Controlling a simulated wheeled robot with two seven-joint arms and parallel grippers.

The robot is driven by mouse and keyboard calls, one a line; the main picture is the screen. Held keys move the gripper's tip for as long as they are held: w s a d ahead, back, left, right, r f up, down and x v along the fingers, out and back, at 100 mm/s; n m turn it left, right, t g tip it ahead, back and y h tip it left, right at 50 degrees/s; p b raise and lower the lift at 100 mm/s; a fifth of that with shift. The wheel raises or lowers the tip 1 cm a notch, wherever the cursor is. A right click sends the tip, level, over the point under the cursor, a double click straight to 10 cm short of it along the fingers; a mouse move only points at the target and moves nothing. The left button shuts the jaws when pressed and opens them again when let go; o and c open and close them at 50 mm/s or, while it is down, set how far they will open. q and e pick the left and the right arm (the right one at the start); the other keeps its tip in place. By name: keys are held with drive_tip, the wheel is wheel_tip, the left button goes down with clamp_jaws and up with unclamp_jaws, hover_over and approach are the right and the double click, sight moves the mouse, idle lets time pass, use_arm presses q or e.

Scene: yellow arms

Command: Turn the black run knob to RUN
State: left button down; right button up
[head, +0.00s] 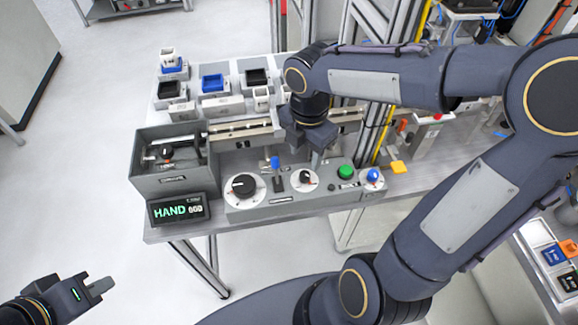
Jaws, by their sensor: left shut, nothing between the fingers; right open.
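A grey control panel (268,209) on the bench carries a large black knob (243,185) on a white dial and a smaller black knob (304,178) on a white dial. Their labels are too small to read, so I cannot tell which is the run knob. A display (178,210) at the panel's left reads HAND and a number. My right gripper (308,156) is open, pointing down just above and behind the smaller knob; I cannot tell whether it touches anything. My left gripper (102,286) is shut and empty, low at the left, away from the bench.
A blue-tipped lever (276,166) stands between the knobs. A green button (345,172) and a blue button (372,176) sit to the right. An open grey box (172,183) holds another dark knob. Trays with blue and black bins (212,84) lie behind.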

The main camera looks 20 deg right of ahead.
sight(305, 174)
wheel_tip(305, 174, down, 7)
drive_tip(key=shift+d+f, duration=0.1)
drive_tip(key=shift+s, duration=0.1)
drive_tip(key=shift+c, duration=0.5)
clamp_jaws()
